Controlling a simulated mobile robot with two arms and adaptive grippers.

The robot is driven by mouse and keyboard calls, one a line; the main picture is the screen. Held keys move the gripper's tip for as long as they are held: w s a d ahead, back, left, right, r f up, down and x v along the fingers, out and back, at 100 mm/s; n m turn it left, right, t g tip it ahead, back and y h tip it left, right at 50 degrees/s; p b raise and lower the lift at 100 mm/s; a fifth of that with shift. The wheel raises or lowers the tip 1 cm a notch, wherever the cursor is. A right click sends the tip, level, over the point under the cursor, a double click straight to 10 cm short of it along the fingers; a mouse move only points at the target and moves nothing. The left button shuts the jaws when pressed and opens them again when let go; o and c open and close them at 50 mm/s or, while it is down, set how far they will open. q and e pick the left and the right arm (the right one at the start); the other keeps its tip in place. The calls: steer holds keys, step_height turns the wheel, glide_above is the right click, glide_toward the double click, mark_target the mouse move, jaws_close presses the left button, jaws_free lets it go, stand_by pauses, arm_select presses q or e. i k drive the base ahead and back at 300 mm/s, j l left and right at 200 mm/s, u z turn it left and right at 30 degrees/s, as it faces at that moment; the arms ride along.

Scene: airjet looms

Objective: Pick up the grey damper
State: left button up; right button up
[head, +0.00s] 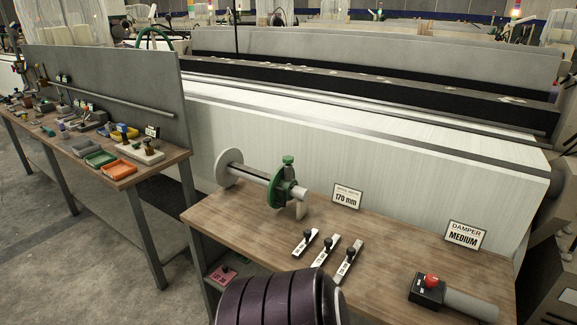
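Three small flat pale grey pieces with black knobs lie in a row on the wooden table, left (301,247), middle (319,259) and right (342,272). They carry small dark lettering that I cannot read. A sign reading DAMPER MEDIUM (465,236) stands at the back right of the table. In front of it lies a black box with a red button (428,291), and a grey cylinder (470,304) touches its right side. I cannot tell for sure which of these is the grey damper. Neither of my grippers is in view.
The wooden table (235,237) also bears a spool-like stand with a green disc (286,185) and a sign reading 170 mm (347,196). A long white loom (350,145) stands behind. A second bench (165,167) with bins and tools is at left. Bare floor lies between them.

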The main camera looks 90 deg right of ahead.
mark_target(432, 298)
steer(key=l+z, duration=0.2)
steer(key=z, duration=3.65)
steer(key=k+j+z, duration=0.1)
steer(key=k+j, duration=0.25)
steer(key=j, duration=0.2)
steer(key=k+j, duration=0.35)
steer(key=j, duration=0.15)
steer(key=z, duration=0.05)
